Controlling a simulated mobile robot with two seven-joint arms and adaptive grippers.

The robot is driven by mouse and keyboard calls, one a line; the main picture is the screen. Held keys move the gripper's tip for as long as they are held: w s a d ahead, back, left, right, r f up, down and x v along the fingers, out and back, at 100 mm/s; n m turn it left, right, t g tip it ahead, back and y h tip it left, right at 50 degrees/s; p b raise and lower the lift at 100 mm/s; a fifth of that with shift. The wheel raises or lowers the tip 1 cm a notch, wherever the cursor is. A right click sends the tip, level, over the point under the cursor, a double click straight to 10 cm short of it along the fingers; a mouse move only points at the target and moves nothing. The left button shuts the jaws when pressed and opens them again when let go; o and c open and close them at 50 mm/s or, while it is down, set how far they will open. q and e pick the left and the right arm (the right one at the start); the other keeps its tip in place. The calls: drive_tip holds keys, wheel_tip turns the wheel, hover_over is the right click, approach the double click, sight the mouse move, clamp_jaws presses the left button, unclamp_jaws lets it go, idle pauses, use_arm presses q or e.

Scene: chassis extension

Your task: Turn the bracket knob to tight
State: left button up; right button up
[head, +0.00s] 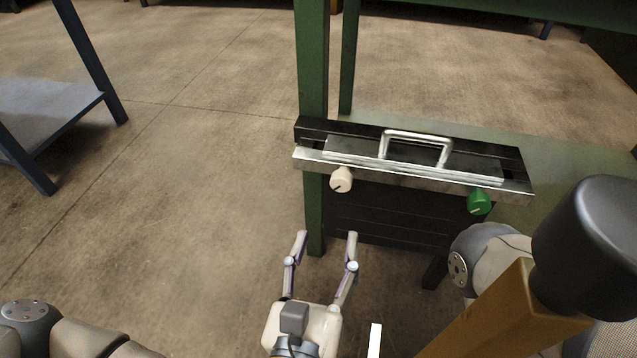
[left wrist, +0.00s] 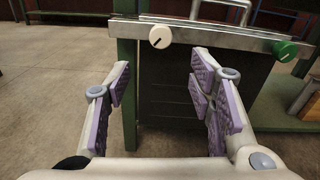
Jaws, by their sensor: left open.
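The bracket (head: 420,158) is a dark bar with a silver front edge, fixed to a green frame, with a silver handle (head: 417,137) on top. A white knob (head: 341,179) sits at the left of its front edge and a green knob (head: 479,202) at the right. Both have a dark pointer line. They also show in the left wrist view, white (left wrist: 160,37) and green (left wrist: 286,50). My left gripper (head: 327,236) is open and empty, in front of and below the white knob, apart from it. My right gripper is not seen.
A green post (head: 312,70) stands behind the bracket's left end. A dark panel (head: 395,215) hangs below the bracket. A blue-grey shelf (head: 50,110) stands at far left. The floor (head: 190,200) left of the bracket is clear.

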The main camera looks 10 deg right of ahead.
sight(341, 187)
use_arm(q)
drive_tip(key=b+x, duration=0.2)
drive_tip(key=x, duration=0.8)
drive_tip(key=shift+w+d, duration=0.15)
drive_tip(key=shift+w, duration=0.05)
drive_tip(key=shift+w+d+r, duration=0.15)
drive_tip(key=shift+w+d, duration=0.05)
drive_tip(key=shift+w, duration=0.35)
drive_tip(key=c, duration=1.2)
